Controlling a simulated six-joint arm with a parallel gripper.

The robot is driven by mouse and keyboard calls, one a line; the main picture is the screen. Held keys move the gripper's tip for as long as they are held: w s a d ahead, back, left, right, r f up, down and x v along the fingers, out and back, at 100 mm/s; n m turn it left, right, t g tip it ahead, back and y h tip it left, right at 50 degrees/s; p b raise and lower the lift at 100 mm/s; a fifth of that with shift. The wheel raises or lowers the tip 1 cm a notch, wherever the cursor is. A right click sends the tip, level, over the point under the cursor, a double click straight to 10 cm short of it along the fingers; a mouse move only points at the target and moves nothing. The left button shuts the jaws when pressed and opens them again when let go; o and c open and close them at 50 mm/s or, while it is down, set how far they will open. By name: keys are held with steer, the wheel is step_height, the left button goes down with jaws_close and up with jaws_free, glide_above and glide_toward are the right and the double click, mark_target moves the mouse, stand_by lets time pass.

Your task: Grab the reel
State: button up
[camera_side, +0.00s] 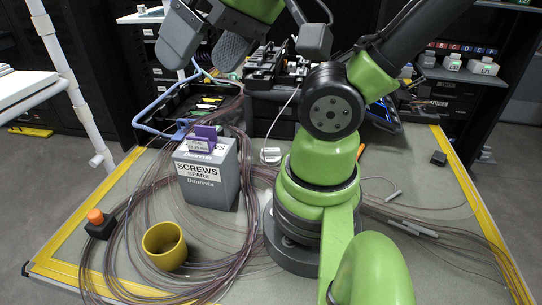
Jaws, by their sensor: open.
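My gripper (203,54) is at the top left, with its two broad grey fingers spread and nothing visible between them. It hangs above and behind the grey box. No thing is plainly marked as a reel. A yellow, hollow, round piece (164,246) stands at the front left of the table, apart from my gripper; I cannot tell if it is the reel. Loose coils of thin reddish-brown tubing (98,262) lie around it and around the box.
A grey box (208,180) labelled SCREWS SPARE stands left of my base, with a purple piece (206,132) at its top. An orange-topped black button box (99,223) sits at the left edge. Black equipment (277,66) fills the back. Tubing also crosses the right side.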

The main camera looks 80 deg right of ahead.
steer(key=m+g+h, duration=0.2)
steer(key=m+g, duration=0.5)
steer(key=m, duration=2.2)
glide_above(267, 149)
step_height(267, 149, down, 20)
step_height(267, 149, down, 5)
steer(key=shift+s+a+r, duration=0.1)
steer(key=shift+s+r, duration=0.05)
steer(key=shift+r, duration=0.05)
steer(key=shift+w+f, duration=0.2)
steer(key=shift+f, duration=2.8)
steer(key=c, duration=1)
